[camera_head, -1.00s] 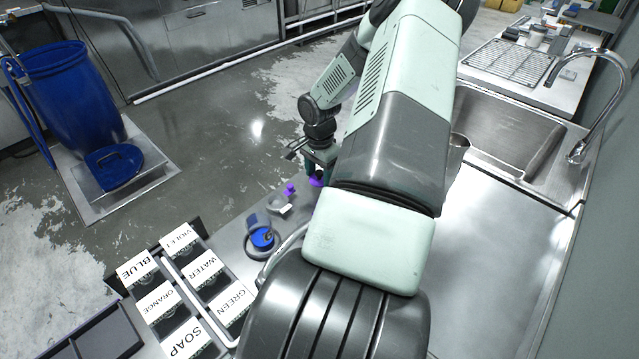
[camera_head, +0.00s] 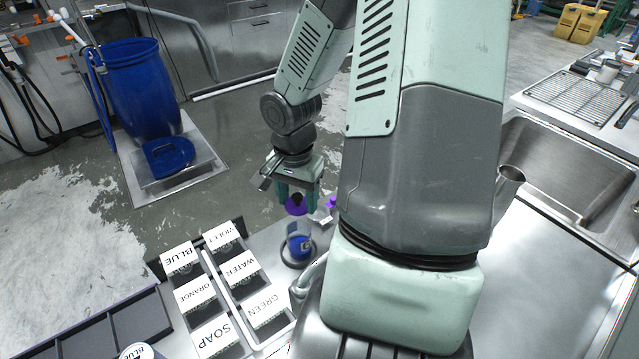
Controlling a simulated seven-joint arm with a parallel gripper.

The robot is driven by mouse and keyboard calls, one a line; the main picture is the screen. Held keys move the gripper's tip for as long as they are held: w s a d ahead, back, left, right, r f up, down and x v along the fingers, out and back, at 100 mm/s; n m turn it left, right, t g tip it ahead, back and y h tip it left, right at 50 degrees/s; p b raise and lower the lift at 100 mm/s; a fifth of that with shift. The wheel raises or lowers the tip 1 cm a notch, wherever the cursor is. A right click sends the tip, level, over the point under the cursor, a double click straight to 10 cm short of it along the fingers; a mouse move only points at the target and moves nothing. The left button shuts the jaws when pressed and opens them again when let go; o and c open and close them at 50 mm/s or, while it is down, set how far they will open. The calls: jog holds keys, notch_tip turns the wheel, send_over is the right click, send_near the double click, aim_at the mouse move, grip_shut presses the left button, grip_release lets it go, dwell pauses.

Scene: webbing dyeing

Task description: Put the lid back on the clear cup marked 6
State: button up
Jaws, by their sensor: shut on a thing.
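My gripper (camera_head: 297,193) points down over the far edge of the steel counter, left of my large arm link. It is shut on a round purple thing (camera_head: 296,208), which looks like a lid with a dark middle. A second, small purple piece (camera_head: 332,202) shows to its right, close to my arm. A small pale, clear-looking thing (camera_head: 322,216) is just below that piece. It may be a cup, but I cannot read a 6 on it. My arm hides much of the counter.
A blue item with a grey ring (camera_head: 300,245) stands on the counter nearer me. Dark bins labelled VIOLET, BLUE, WATER, ORANGE, GREEN and SOAP (camera_head: 240,268) are at lower left. A metal cup (camera_head: 507,185) stands by the sink (camera_head: 570,165) at right. The right counter is bare.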

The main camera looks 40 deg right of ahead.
jog(key=shift+s+a, duration=0.15)
jog(key=shift+a, duration=0.1)
jog(key=shift+f, duration=3.15)
jog(key=shift+f, duration=0.2)
jog(key=o, duration=1.4)
jog(key=shift+c, duration=0.2)
jog(key=shift+r, duration=3.55)
jog(key=shift+c, duration=0.2)
